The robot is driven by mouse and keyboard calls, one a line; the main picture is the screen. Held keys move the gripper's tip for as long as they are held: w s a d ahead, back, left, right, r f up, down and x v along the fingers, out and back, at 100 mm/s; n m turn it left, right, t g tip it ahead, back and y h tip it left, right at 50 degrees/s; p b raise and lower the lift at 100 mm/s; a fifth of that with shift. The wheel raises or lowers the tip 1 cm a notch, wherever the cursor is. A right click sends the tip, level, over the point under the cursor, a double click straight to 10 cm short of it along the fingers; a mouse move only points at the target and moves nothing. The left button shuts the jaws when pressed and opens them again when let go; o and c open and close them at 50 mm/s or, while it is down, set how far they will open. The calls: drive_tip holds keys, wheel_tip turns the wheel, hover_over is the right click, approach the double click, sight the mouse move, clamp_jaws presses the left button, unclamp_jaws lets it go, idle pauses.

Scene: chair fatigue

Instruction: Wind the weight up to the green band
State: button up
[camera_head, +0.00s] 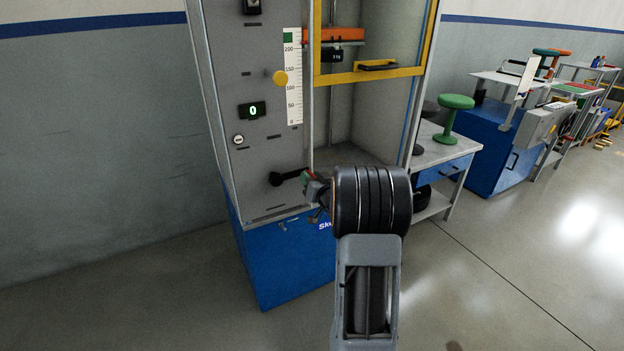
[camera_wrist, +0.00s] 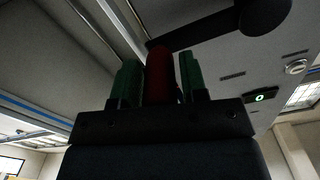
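The test machine (camera_head: 205,80) has a white scale (camera_head: 293,75) with a green band (camera_head: 288,37) at its top, just above the 200 mark. An orange bar (camera_head: 320,35) with a dark block (camera_head: 330,56) under it hangs inside the frame, near the band's height in the picture. A black crank (camera_head: 288,177) sits low on the front panel, its arm pointing right. My gripper (camera_head: 312,186) is at the crank's outer end. In the wrist view, its green fingers (camera_wrist: 160,80) stand close on both sides of the red crank handle (camera_wrist: 158,72), with hardly any gap.
A yellow-framed guard (camera_head: 370,75) with a black handle covers the upper opening. A side bench (camera_head: 440,155) with a green stool (camera_head: 455,110) stands right. Floor at right is clear.

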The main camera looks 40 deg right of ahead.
clamp_jaws()
drive_tip(key=shift+a+f+m, duration=0.2)
drive_tip(key=shift+f+m, duration=1.4)
unclamp_jaws()
drive_tip(key=o, duration=0.3)
drive_tip(key=shift+r, duration=0.15)
drive_tip(key=shift+s, duration=0.1)
drive_tip(key=s+a+p, duration=0.1)
drive_tip(key=s+a, duration=0.1)
drive_tip(key=s, duration=1.1)
drive_tip(key=shift+s+p, duration=0.3)
drive_tip(key=shift+p, duration=0.1)
drive_tip(key=shift+d, duration=0.1)
